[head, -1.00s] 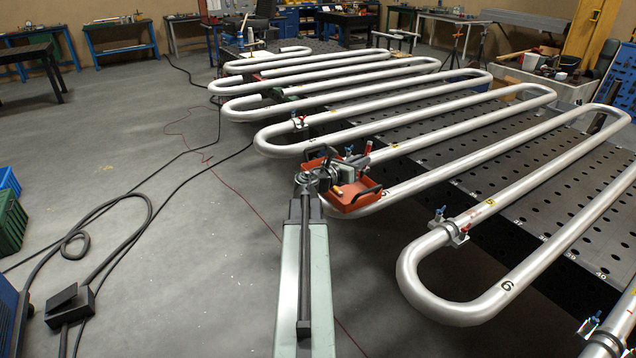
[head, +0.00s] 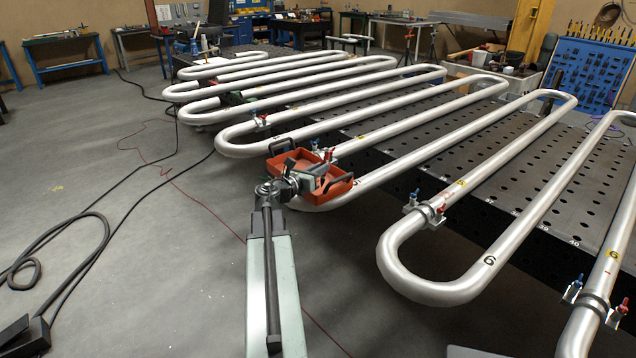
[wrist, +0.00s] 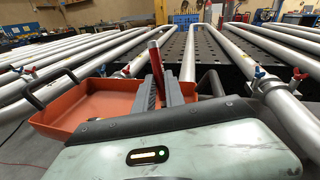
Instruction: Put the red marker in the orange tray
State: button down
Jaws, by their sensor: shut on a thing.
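The orange tray (head: 292,158) sits at the near bend of a silver pipe coil, with black handles at its ends. In the wrist view the tray (wrist: 95,103) is at left, beside and behind my fingers. My gripper (head: 318,170) is over the tray in the head view. In the wrist view my gripper (wrist: 160,88) is shut on the red marker (wrist: 155,57), which stands nearly upright, tilted slightly, its upper part above the fingers. Its lower end is hidden by the fingers. I cannot make the marker out clearly in the head view.
Silver serpentine pipes (head: 440,292) run across a dark perforated table (head: 530,185). Clamps with red and blue handles (head: 428,205) stand on the pipes, some close to the tray. Black cables (head: 75,222) lie on the open grey floor at left.

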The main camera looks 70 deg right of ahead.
jog(key=shift+f+b, duration=0.75)
jog(key=shift+f, duration=0.65)
jog(key=c, duration=1.4)
grip_release()
jog(key=shift+r, duration=0.1)
jog(key=shift+r, duration=0.1)
